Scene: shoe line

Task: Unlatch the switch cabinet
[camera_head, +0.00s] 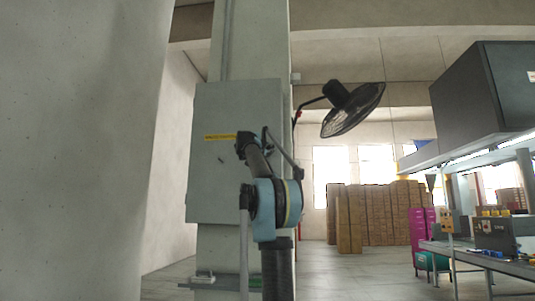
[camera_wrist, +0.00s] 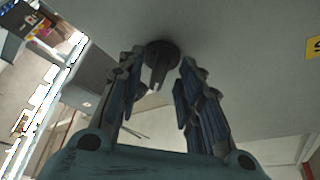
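The switch cabinet (camera_head: 235,190) is a grey box with a flat door, mounted on a pale column. In the wrist view its grey door (camera_wrist: 230,40) fills the top. A dark round latch knob with a raised grip (camera_wrist: 160,62) sits on this surface. My gripper (camera_wrist: 157,78) is open, with one finger on each side of the knob. The left fingertip is close to the knob's edge; a gap shows on the right. I cannot tell if either finger touches it. In the head view my gripper (camera_head: 262,140) is at the cabinet's right part and the knob is hidden.
A yellow label (camera_head: 219,137) is on the cabinet door. A black fan (camera_head: 352,110) hangs right of the column. A concrete wall (camera_head: 75,150) stands close on the left. Stacked boxes (camera_head: 375,215) and a workbench (camera_head: 490,258) are farther right, with open floor between.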

